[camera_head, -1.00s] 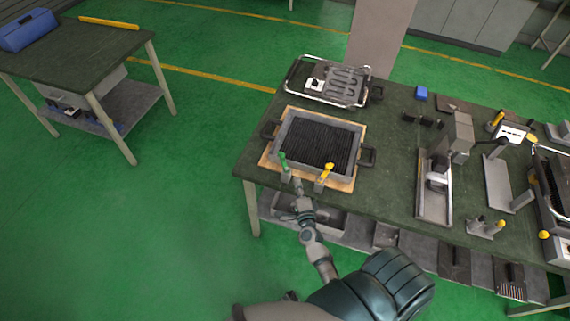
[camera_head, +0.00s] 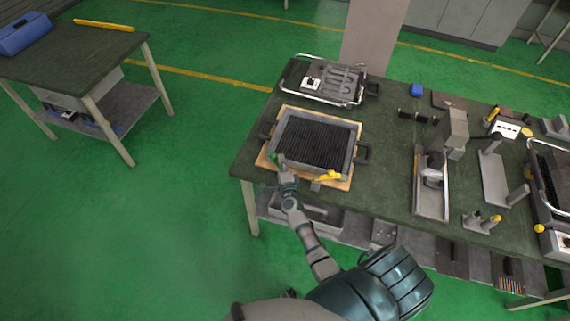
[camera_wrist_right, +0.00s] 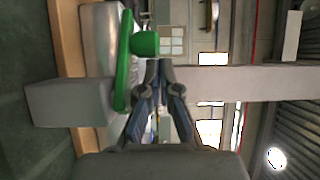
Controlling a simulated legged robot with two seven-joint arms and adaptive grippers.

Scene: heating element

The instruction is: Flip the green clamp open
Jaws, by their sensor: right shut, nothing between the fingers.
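The green clamp (camera_head: 275,156) is at the front left corner of the grill tray (camera_head: 352,153), mostly hidden by my right gripper (camera_head: 282,161). In the right wrist view its green lever (camera_wrist_right: 123,62) with a round knob (camera_wrist_right: 146,43) stands just left of my fingertips (camera_wrist_right: 160,68), beside a grey block (camera_wrist_right: 68,103). The fingers are shut and empty. I cannot tell whether they touch the lever. A yellow clamp (camera_head: 328,176) lies nearly level at the tray's front edge. My left gripper is not in view.
The tray sits on a wooden board (camera_head: 268,165) on the dark workbench (camera_head: 385,185). A heating element unit (camera_head: 340,82) is behind it. Fixtures, including a grey stand (camera_head: 430,200), fill the right.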

